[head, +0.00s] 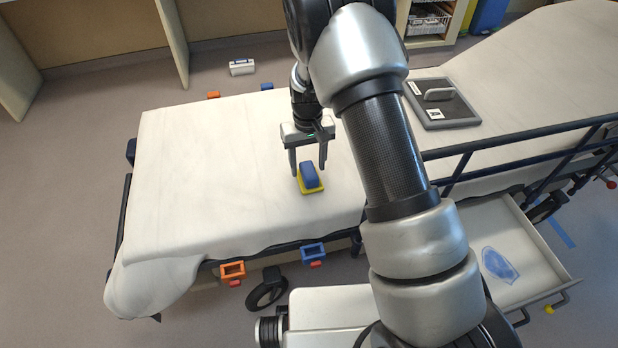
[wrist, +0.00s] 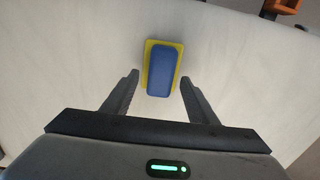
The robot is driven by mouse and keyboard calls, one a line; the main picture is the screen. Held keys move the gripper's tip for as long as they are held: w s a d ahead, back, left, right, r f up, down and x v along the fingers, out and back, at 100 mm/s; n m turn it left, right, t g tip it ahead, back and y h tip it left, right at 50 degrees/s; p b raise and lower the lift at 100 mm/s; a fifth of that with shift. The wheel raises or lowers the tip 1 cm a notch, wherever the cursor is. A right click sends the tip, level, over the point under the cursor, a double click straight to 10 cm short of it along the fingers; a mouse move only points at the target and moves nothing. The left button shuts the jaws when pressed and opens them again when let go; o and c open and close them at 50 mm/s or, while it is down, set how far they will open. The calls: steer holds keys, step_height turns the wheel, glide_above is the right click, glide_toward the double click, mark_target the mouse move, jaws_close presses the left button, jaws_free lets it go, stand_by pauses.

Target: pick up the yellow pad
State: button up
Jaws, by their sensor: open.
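The yellow pad (head: 311,188) lies on the white stretcher sheet, with a blue block (head: 309,173) on top of it. In the wrist view the yellow pad (wrist: 150,45) shows as a rim around the blue block (wrist: 164,70), which covers most of it. My gripper (head: 309,172) is open and empty, pointing down over the bed. In the wrist view its two fingers (wrist: 160,82) stand apart, on either side of the near end of the pad and block. I cannot tell whether the fingertips touch the sheet.
The stretcher (head: 190,170) is clear around the pad. A dark panel with a handle (head: 455,113) lies at its right, near a dark blue side rail (head: 480,147). Orange (head: 232,270) and blue (head: 313,252) brackets hang on the near edge. An open drawer (head: 530,290) stands at lower right.

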mark_target(308, 167)
steer(key=shift+f, duration=0.8)
steer(key=shift+c, duration=0.3)
steer(key=c, duration=1.1)
steer(key=shift+r, duration=0.1)
step_height(308, 167, up, 10)
steer(key=shift+f+p, duration=0.1)
steer(key=shift+p, duration=0.75)
